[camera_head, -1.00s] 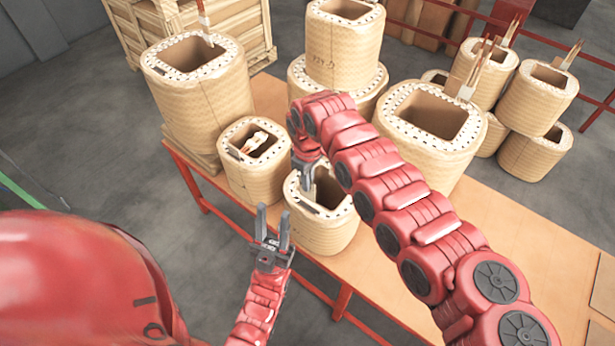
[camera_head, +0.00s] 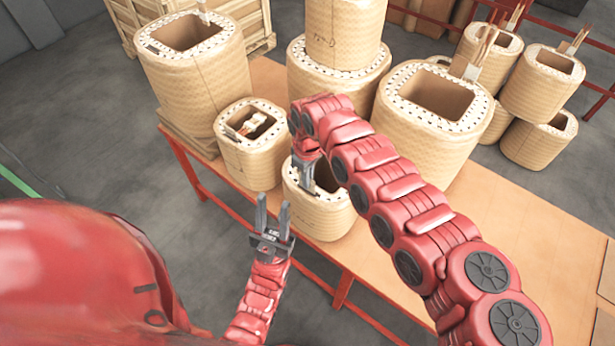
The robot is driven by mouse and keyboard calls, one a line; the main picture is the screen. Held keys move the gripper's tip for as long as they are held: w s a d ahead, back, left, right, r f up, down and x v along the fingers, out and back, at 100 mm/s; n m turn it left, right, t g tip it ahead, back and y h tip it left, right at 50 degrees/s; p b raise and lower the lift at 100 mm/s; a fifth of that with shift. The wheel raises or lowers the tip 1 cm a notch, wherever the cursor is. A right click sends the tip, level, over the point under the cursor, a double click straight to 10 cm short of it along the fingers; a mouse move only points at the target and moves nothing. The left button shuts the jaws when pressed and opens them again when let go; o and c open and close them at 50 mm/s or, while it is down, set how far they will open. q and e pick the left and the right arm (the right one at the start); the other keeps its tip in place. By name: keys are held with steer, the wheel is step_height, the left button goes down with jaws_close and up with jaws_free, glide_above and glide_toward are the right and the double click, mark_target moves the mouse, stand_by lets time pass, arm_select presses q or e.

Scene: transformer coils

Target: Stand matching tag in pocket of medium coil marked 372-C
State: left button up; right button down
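Several tan wrapped coils with square openings stand on the table. A small front coil (camera_head: 318,212) is under my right gripper (camera_head: 304,172), whose fingers point down at its opening; my arm covers part of it, and I cannot tell if the fingers hold a tag. My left gripper (camera_head: 273,214) is open and empty, pointing up in front of the table edge. A small coil (camera_head: 250,165) to the left has pale and reddish items in its opening. A large coil (camera_head: 433,120) stands right of centre. The mark on the stacked upper coil (camera_head: 343,35) is not legible as 372-C.
A large coil (camera_head: 195,80) stands at the table's left end. More coils (camera_head: 541,85) with upright tags or strips stand behind at the right. A wooden crate (camera_head: 255,20) is at the back left. The table (camera_head: 510,235) is clear at the right front.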

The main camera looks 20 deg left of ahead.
steer(key=shift+f, duration=0.3)
steer(key=c, duration=1)
jaws_free()
steer(key=shift+w+r, duration=0.1)
steer(key=shift+r, duration=0.25)
step_height(320, 180, up, 17)
steer(key=b, duration=0.5)
steer(key=shift+d+f, duration=0.1)
steer(key=shift+f, duration=0.05)
